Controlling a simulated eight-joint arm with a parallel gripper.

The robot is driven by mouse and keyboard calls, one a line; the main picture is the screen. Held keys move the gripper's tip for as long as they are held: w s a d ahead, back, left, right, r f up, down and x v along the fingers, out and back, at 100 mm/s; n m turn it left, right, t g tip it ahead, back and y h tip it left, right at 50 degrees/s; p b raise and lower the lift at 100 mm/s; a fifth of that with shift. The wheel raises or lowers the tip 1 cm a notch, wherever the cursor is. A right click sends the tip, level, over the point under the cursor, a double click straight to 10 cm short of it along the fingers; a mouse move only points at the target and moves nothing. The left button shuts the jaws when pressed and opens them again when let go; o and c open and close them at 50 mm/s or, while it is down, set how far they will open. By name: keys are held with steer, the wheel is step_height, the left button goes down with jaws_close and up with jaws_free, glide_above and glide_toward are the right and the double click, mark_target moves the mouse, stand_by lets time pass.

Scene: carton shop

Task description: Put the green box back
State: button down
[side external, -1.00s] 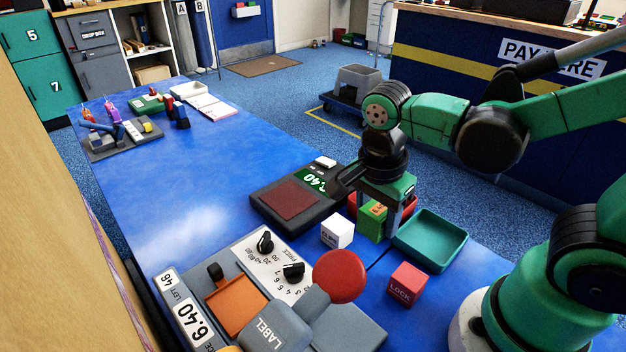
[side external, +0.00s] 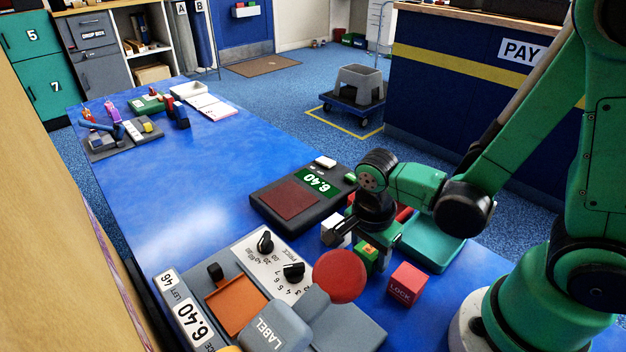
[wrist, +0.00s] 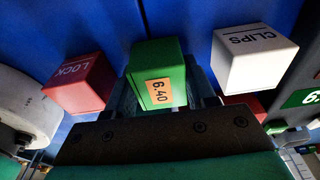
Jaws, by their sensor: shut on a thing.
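The green box (side external: 364,255) has an orange label reading 6.40, which shows in the wrist view (wrist: 157,72). My gripper (side external: 375,262) is shut on it, with jaws at its sides. The box is between the white CLIPS box (side external: 333,234) and the red LOCK box (side external: 406,284). In the wrist view the white box (wrist: 252,60) is to its right and the red box (wrist: 80,82) to its left, both apart from it. I cannot tell whether the green box touches the blue table. Its lower part is partly hidden in the side view.
A teal tray (side external: 452,256) stands beside my gripper. A red tray (side external: 404,213) is mostly hidden behind it. The scale (side external: 290,200) reads 6.40. The label machine with its round red top (side external: 340,276) stands close in front. The table's far left middle is clear.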

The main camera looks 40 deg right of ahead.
mark_target(365, 252)
steer(key=shift+c, duration=1.4)
jaws_free()
steer(key=shift+r, duration=0.15)
step_height(365, 252, up, 11)
steer(key=a, duration=0.2)
steer(key=w+d+n+t, duration=0.1)
steer(key=n+t, duration=0.1)
steer(key=n, duration=0.4)
steer(key=w+d+r+n+t+y, duration=0.1)
steer(key=n+t, duration=0.1)
steer(key=n, duration=0.4)
steer(key=w+d+n+t, duration=0.1)
steer(key=w+n+t, duration=0.1)
steer(key=n, duration=0.4)
steer(key=shift+w+d+r+t, duration=0.1)
steer(key=shift+d+r+t, duration=0.3)
steer(key=shift+t, duration=0.2)
